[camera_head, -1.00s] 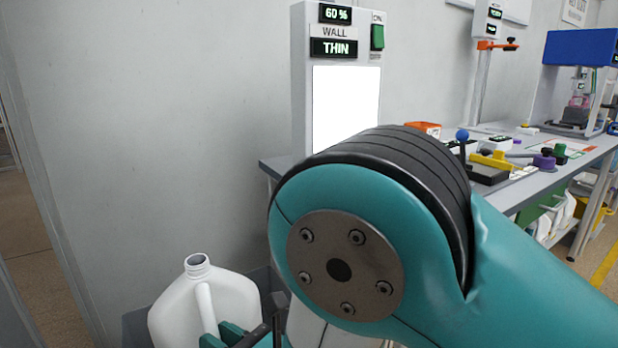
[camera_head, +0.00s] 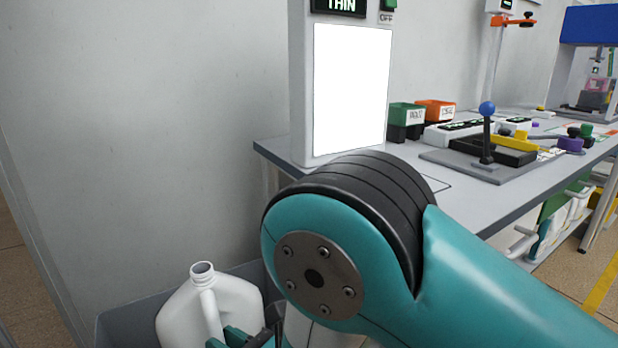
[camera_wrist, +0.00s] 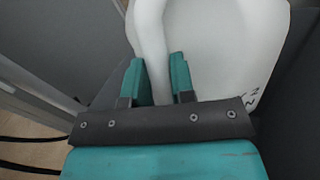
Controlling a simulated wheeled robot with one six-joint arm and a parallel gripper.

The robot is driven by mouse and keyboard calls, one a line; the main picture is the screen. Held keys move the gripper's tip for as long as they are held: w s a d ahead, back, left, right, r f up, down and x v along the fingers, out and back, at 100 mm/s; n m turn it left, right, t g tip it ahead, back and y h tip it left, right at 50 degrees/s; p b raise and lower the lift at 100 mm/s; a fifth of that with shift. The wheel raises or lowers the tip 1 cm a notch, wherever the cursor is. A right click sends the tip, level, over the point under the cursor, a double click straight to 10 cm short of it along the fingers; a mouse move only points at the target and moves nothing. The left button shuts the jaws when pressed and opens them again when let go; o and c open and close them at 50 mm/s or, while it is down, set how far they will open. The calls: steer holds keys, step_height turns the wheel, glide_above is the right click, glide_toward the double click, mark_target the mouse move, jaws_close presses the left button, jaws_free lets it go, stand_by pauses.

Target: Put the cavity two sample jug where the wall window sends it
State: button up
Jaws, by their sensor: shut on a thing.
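A white jug (camera_head: 245,300) with an open round neck stands upright at the lower left of the head view. My gripper (camera_head: 228,338) is shut on its handle. In the wrist view my gripper (camera_wrist: 156,76) has its teal fingers on both sides of the handle, and the jug (camera_wrist: 215,50) fills the top, with small dark marks at its lower right. The wall window (camera_head: 340,5) on the grey panel reads THIN, its top cut off by the frame. A bright white lit screen (camera_head: 350,90) is below it.
A grey bin (camera_head: 118,325) is around or just below the jug; I cannot tell which. The table (camera_head: 470,205) holds a green bin (camera_head: 407,115), an orange bin (camera_head: 437,108) and a blue-knobbed lever (camera_head: 487,110). White jugs (camera_head: 560,225) sit under the table.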

steer(key=shift+f+b, duration=0.8)
steer(key=shift+f, duration=1)
